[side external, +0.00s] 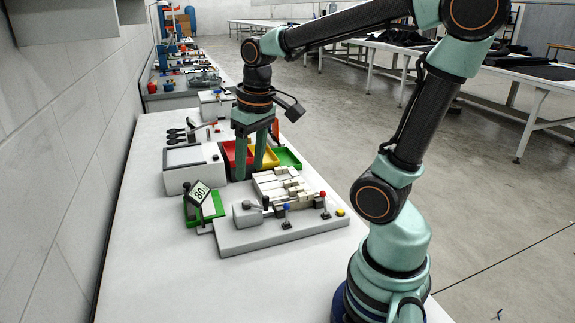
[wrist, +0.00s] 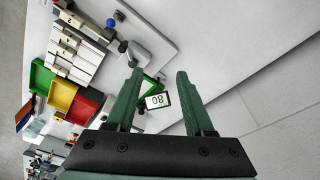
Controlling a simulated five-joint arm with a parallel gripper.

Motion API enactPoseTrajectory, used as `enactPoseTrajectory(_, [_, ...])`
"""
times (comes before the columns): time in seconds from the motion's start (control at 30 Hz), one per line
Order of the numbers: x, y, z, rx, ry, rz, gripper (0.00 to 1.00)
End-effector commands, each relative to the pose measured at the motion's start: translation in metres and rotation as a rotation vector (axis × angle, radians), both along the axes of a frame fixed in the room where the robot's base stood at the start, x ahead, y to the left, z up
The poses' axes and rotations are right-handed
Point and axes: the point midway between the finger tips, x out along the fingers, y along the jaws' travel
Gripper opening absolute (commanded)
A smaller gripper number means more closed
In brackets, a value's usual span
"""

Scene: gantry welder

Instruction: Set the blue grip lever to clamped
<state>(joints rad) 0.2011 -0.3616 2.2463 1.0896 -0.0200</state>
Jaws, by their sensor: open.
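The blue grip lever (side external: 287,209) stands at the front edge of the grey welder base (side external: 258,240) in the side view, topped by a blue ball. It looks about upright. My gripper (side external: 250,172) hangs fingers down behind and left of it, apart from it. In the wrist view my gripper (wrist: 160,74) is open, with nothing between the fingers.
A red-topped lever (side external: 323,196), a yellow button (side external: 341,212) and a short black lever (side external: 266,203) are near the blue one. Clamp bars (side external: 284,186) lie behind. A green-based "80" sign (side external: 198,192) and a yellow bin (side external: 266,150) are near my gripper. The front-left tabletop is clear.

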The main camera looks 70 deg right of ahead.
Motion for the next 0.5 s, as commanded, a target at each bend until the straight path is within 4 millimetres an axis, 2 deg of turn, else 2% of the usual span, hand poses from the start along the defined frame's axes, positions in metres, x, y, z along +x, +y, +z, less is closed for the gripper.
enactPoseTrajectory(0.5, [-0.008, 0.048, 0.015, -0.027, -0.254, 0.144, 0.53])
